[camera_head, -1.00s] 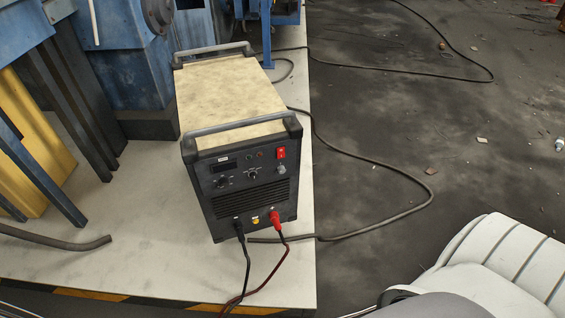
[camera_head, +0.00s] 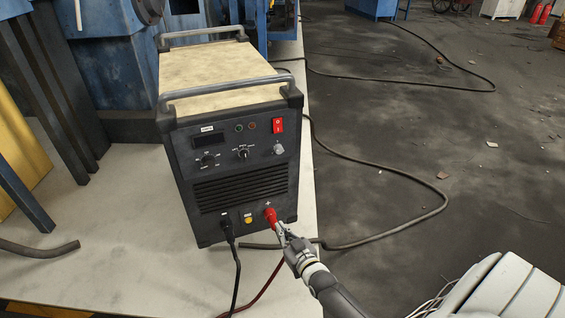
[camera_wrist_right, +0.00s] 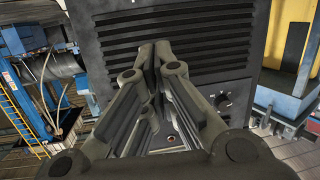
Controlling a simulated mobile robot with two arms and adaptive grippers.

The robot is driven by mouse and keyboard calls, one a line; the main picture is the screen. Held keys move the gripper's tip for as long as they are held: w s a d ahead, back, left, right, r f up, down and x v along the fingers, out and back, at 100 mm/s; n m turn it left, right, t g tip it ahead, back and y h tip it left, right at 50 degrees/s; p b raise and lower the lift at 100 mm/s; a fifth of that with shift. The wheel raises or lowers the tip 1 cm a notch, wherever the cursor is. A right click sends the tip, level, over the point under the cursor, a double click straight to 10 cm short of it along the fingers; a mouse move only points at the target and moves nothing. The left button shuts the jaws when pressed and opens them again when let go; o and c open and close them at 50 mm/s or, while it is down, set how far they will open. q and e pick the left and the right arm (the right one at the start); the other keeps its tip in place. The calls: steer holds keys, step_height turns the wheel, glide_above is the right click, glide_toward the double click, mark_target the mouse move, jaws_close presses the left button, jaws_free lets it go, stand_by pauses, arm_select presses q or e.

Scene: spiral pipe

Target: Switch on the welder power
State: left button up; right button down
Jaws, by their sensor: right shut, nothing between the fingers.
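The welder (camera_head: 240,140) is a dark box with a pale top and a front panel facing me. Its red power switch (camera_head: 278,126) sits at the panel's upper right, above a small grey knob. My right gripper (camera_head: 283,231) is shut and empty, in front of the panel's lower right. Its tips overlap the red cable plug (camera_head: 270,215) in the head view; I cannot tell whether they touch it. The switch is not visible there. My left gripper is out of view.
The welder stands on a pale platform (camera_head: 120,240). Black and red cables hang from its front. A dark cable (camera_head: 390,175) loops over the floor at right. Blue machinery (camera_head: 110,65) and dark posts stand behind and left. Space right of the welder is mostly open.

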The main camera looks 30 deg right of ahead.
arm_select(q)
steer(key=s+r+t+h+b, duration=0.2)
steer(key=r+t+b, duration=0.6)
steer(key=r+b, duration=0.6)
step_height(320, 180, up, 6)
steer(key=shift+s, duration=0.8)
arm_select(e)
steer(key=w+d+r+m+t+h, duration=0.1)
steer(key=d+r+t+h, duration=0.1)
steer(key=r, duration=0.7)
steer(key=w+d+r+m+t+h, duration=0.1)
steer(key=d+r+t, duration=0.3)
steer(key=r, duration=0.5)
steer(key=t+h, duration=0.1)
steer(key=t, duration=0.1)
steer(key=shift+d+r+m+t+h, duration=0.15)
steer(key=shift+r+m+t+h, duration=0.15)
steer(key=shift+t+h, duration=0.1)
steer(key=shift+w, duration=0.1)
